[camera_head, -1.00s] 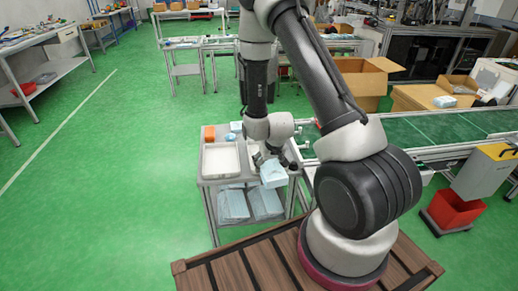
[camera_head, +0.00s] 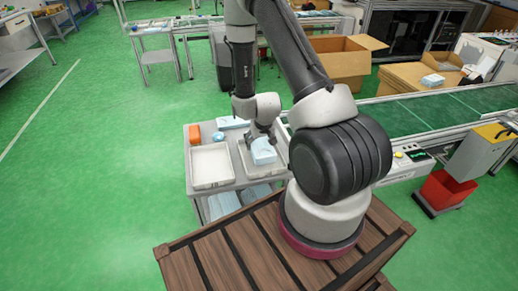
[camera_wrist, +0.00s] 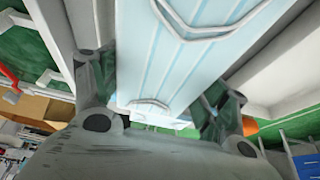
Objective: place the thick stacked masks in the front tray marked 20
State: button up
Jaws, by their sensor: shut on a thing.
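The stacked masks (camera_head: 263,151) are a light blue block at the end of my arm. My gripper (camera_head: 262,140) is shut on them; in the wrist view its two fingers (camera_wrist: 160,95) press the sides of the pale blue stack (camera_wrist: 185,50). In the head view the stack is over the right one of two white trays (camera_head: 243,160) on the grey cart. I cannot tell whether it touches the tray bottom. The other tray (camera_head: 211,165), on the left, looks empty. No mark 20 is legible.
An orange block (camera_head: 194,133) and small blue items (camera_head: 218,136) lie on the cart behind the trays. More blue packs (camera_head: 222,205) are on the lower shelf. A green conveyor (camera_head: 420,107) runs to the right. Open green floor is left of the cart.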

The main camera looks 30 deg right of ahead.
aim_at(259, 148)
jog(key=shift+f, duration=1.85)
jog(key=shift+f, duration=0.1)
jog(key=o, duration=1)
